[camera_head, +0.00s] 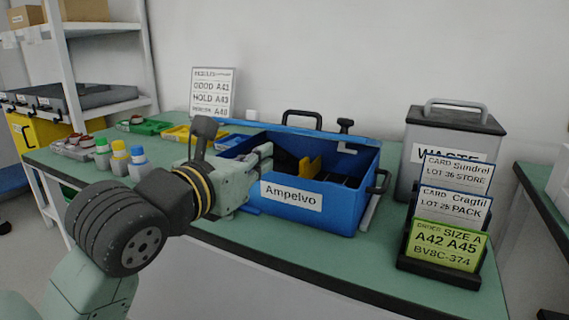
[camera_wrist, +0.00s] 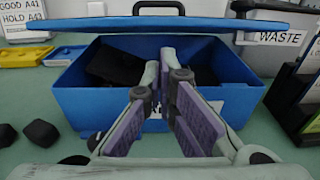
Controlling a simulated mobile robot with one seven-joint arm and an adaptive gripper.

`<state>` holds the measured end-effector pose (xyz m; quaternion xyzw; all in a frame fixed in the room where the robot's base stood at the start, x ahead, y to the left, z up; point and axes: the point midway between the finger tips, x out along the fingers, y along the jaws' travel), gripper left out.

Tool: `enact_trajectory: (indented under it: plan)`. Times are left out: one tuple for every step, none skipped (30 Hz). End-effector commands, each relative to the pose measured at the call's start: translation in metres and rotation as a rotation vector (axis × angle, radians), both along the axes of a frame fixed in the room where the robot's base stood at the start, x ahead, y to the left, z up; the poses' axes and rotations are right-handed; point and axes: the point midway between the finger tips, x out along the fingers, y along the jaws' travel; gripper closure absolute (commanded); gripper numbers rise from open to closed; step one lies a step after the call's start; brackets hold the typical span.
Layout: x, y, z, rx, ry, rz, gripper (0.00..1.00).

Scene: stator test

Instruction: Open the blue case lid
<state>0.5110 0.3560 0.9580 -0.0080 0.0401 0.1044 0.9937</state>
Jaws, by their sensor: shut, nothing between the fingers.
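The blue case (camera_head: 315,212) stands on the green bench with an "Ampelvo" label on its front. It also shows in the wrist view (camera_wrist: 240,98). Its blue lid (camera_wrist: 100,23) is raised off the front rim and seen almost edge-on, with a black handle (camera_head: 302,117) on it. The interior shows below the lid, with dark dividers and a yellow piece (camera_head: 311,166). My gripper (camera_head: 268,152) is at the front left of the case. In the wrist view its fingers (camera_wrist: 166,62) are together and empty, in front of the opening and below the lid edge. Whether they touch the case is unclear.
A grey waste bin (camera_head: 454,140) stands right of the case, with a black card rack (camera_head: 440,274) before it. Left are bottles (camera_head: 120,158), yellow (camera_head: 176,134) and green trays (camera_head: 150,127). A sign (camera_head: 212,95) stands behind. Bare bench lies in front.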

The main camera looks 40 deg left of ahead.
Motion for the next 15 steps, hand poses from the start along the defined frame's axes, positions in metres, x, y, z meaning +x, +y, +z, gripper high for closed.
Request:
enact_trajectory:
  plan:
    - [-0.001, 0.006, -0.005, 0.001, 0.016, 0.021, 1.00]
    - [0.000, 0.008, -0.006, 0.002, 0.021, 0.027, 1.00]
    - [0.002, 0.010, -0.007, 0.003, 0.024, 0.031, 1.00]
    - [0.005, 0.010, -0.007, 0.002, 0.025, 0.030, 1.00]
    - [0.008, 0.011, -0.007, 0.002, 0.024, 0.029, 1.00]
    - [0.014, 0.012, -0.007, 0.003, 0.024, 0.028, 1.00]
    - [0.019, 0.012, -0.007, 0.003, 0.024, 0.026, 1.00]
    - [0.024, 0.013, -0.008, 0.003, 0.023, 0.026, 1.00]
    - [0.032, 0.016, -0.008, 0.002, 0.023, 0.026, 1.00]
    - [0.037, 0.017, -0.009, 0.001, 0.023, 0.025, 1.00]
    - [0.043, 0.018, -0.009, 0.003, 0.022, 0.025, 1.00]
    - [0.050, 0.019, -0.010, 0.003, 0.022, 0.025, 1.00]
    - [0.056, 0.021, -0.010, 0.003, 0.022, 0.025, 1.00]
    - [0.061, 0.022, -0.010, 0.002, 0.021, 0.025, 1.00]
    - [0.067, 0.024, -0.011, 0.003, 0.020, 0.025, 1.00]
